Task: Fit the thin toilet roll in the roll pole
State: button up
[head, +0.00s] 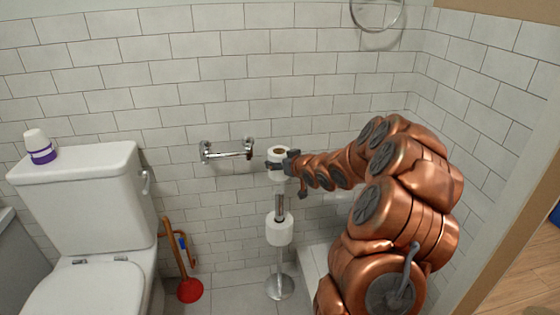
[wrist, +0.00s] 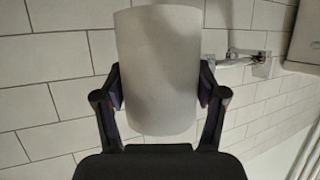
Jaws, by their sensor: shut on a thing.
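My gripper (head: 280,165) is shut on a white toilet roll (head: 279,152), which is upright with its brown core hole facing up. In the wrist view the roll (wrist: 158,70) stands between the two fingers (wrist: 160,88), one pressed on each side. The metal roll pole (head: 280,205) stands on a round base (head: 280,287) on the floor. The held roll is at the pole's upper end in the head view. I cannot tell whether it is around the pole or just above or in front of it. Another white roll (head: 279,230) is around the pole lower down.
A chrome wall holder (head: 228,154) is left of the held roll. A white toilet (head: 85,200) with a purple-banded white cup (head: 39,147) is at left. A red plunger (head: 189,290) leans by it. A towel ring (head: 376,15) hangs above. A white ledge (head: 313,262) is right of the pole.

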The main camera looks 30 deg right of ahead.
jog(key=b, duration=0.3)
send_over(282, 195)
jog(key=w, duration=0.1)
jog(key=shift+f, duration=2.95)
jog(key=shift+r+p, duration=0.1)
jog(key=shift+p, duration=0.75)
jog(key=shift+f+b, duration=1.8)
jog(key=shift+f, duration=2.45)
